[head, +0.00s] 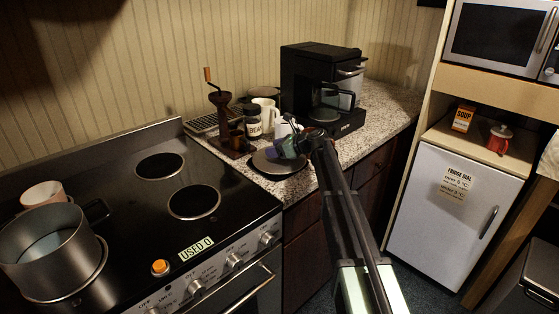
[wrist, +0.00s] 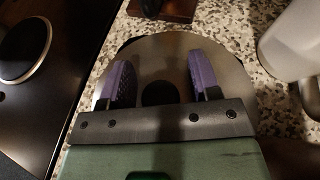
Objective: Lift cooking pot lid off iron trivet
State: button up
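The cooking pot lid (head: 272,165) is a round grey metal disc lying on the counter near the stove's right edge. In the wrist view the lid (wrist: 158,48) fills the middle, with a dark round knob (wrist: 160,93) at its centre. My gripper (wrist: 159,65) is over the lid, its two purple fingers spread apart on either side of the knob and not closed on it. In the head view my gripper (head: 290,147) covers the lid's right part. A dark edge shows at the lid's rim; the iron trivet beneath is mostly hidden.
A coffee grinder (head: 222,110), a jar (head: 253,123) and a white mug (head: 267,109) stand behind the lid. A black coffee maker (head: 318,85) is at the back right. The stove (head: 130,215), with a pot (head: 50,262) on it, is at left.

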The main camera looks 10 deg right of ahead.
jog(key=c, duration=0.9)
notch_tip(320, 180, up, 20)
jog(key=p, duration=2)
jog(key=shift+r, duration=0.1)
